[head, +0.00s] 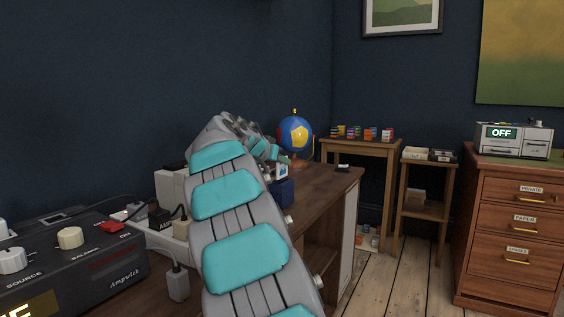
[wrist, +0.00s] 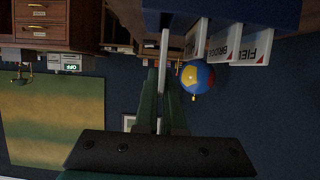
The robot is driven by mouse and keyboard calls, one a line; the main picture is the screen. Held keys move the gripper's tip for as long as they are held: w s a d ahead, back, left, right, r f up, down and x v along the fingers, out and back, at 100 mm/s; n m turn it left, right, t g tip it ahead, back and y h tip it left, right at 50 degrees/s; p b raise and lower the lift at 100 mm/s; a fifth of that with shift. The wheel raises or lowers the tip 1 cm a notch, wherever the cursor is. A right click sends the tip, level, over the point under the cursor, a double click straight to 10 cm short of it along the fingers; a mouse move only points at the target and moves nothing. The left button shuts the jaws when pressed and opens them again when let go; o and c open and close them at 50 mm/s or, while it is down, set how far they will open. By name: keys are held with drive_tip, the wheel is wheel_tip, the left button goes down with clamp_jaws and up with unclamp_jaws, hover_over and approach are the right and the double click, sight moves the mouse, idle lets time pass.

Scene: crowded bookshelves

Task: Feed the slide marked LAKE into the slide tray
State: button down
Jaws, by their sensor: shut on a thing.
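In the wrist view, which looks upside down, my gripper (wrist: 162,75) is shut on a thin pale slide (wrist: 164,48), seen edge-on. Its marking is hidden, so I cannot tell whether it reads LAKE. The slide's far edge meets the rim of the dark blue slide tray (wrist: 225,10) in the picture; I cannot tell whether it is inside a slot. Slides marked BRIDGE (wrist: 226,45) and FIELD (wrist: 257,46) stand in the tray, beside a partly hidden one (wrist: 196,40). In the head view the blue tray (head: 283,192) sits on the desk, partly behind my arm.
A globe (head: 295,134) stands on the desk (head: 325,184) behind the tray. A dark amplifier (head: 80,255) with plugs and cables is at the left. A side table (head: 366,148), a small stand (head: 425,207) and a drawer cabinet (head: 510,220) stand farther right, beyond open floor.

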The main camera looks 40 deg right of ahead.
sight(282, 173)
drive_tip(key=shift+f+b, duration=1.85)
drive_tip(key=shift+f, duration=0.05)
drive_tip(key=c, duration=0.9)
unclamp_jaws()
drive_tip(key=shift+c, duration=0.2)
drive_tip(key=shift+a+r, duration=0.1)
drive_tip(key=v, duration=0.7)
drive_tip(key=shift+a+p, duration=0.25)
drive_tip(key=shift+p, duration=0.05)
drive_tip(key=shift+s, duration=0.25)
